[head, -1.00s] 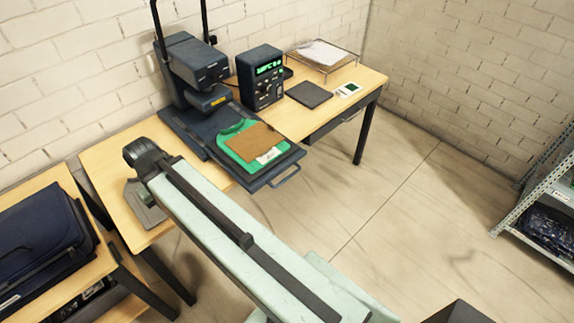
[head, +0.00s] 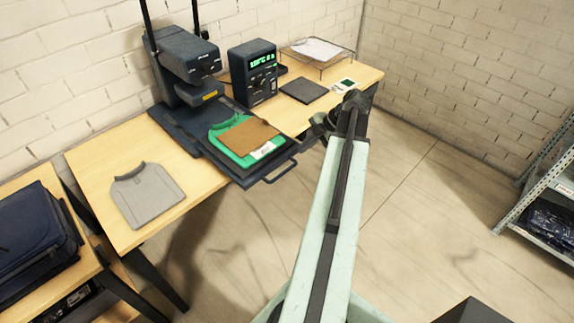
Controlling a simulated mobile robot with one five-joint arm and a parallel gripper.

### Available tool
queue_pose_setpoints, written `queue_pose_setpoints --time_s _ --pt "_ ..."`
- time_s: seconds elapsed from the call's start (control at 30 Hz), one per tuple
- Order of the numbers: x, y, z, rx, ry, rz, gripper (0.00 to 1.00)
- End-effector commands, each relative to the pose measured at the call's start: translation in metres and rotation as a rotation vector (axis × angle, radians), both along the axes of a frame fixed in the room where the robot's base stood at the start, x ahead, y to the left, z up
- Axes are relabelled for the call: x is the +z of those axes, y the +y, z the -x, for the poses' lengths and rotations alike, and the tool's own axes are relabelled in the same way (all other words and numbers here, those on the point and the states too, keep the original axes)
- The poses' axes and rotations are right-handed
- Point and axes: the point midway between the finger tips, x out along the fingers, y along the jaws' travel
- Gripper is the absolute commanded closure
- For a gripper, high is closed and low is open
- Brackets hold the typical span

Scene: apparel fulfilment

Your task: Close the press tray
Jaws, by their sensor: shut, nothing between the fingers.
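The press tray (head: 243,182) is a dark flat tray slid out toward the front of the heat press (head: 183,62), past the table edge. Its bar handle (head: 284,172) sticks out at the front right. A green shirt (head: 219,146) lies on the tray with a brown sheet (head: 249,135) and a small white label on top. My gripper (head: 321,125) is at the far end of my arm, to the right of the tray and handle and apart from them in the picture. It is shut and empty, and its fingertips are hard to make out.
A grey folded shirt (head: 146,193) lies on the wooden table (head: 97,162) left of the press. A control box (head: 252,72), a dark pad (head: 302,90) and a wire paper tray (head: 318,57) stand to the right. Open floor lies right of my arm; a metal shelf (head: 548,195) is at far right.

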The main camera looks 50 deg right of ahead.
Motion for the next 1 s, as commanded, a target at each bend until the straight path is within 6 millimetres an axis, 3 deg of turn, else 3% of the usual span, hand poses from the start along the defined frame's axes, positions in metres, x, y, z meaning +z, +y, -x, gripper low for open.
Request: queue_pose_setpoints --time_s 0.27,0.73,1.0 --pt "-0.007 0.001 -0.001 0.011 -0.01 0.007 1.0" --pt "-0.076 0.029 -0.042 0.012 -0.008 0.009 1.0" --pt "-0.08 0.033 -0.049 0.01 -0.007 0.007 1.0"
